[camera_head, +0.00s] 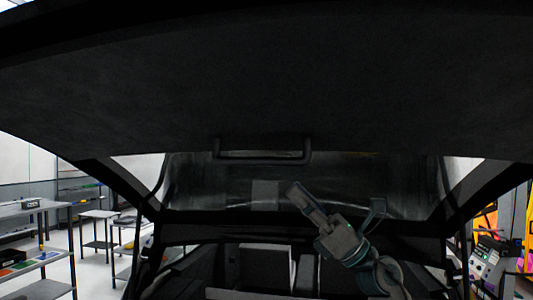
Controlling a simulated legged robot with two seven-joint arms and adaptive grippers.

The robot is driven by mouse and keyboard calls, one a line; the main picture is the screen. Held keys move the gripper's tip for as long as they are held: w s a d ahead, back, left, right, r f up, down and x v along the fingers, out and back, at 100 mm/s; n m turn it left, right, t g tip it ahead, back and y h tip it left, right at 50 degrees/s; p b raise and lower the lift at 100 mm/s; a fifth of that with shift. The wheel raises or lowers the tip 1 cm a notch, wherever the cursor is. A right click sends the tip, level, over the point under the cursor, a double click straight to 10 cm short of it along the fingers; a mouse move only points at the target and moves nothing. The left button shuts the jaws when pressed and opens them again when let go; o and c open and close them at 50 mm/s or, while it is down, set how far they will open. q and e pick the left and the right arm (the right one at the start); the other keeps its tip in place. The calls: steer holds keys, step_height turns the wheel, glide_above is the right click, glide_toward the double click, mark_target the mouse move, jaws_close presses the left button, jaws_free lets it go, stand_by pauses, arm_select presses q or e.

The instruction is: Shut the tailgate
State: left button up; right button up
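The tailgate (260,80) is raised. Its dark inner face spans the upper part of the head view. A dark bar-shaped handle (263,159) shows below the middle of that face. My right gripper (335,197) is in front of the car's open rear, below and to the right of the handle and apart from it in the picture. Its two fingers are spread wide, with nothing seen between them. My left gripper is not in view.
The dark cargo opening with seat backs (278,265) lies below the tailgate. Grey tables (98,216) and shelving stand at the left. A machine with coloured buttons (489,258) and orange panels are at the right. Light floor shows at lower left.

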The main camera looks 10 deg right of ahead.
mark_target(265, 162)
steer(key=p+x, duration=0.3)
steer(key=x, duration=0.6)
steer(key=shift+a+r, duration=0.15)
steer(key=shift+a, duration=0.2)
steer(key=shift+d, duration=0.1)
jaws_close()
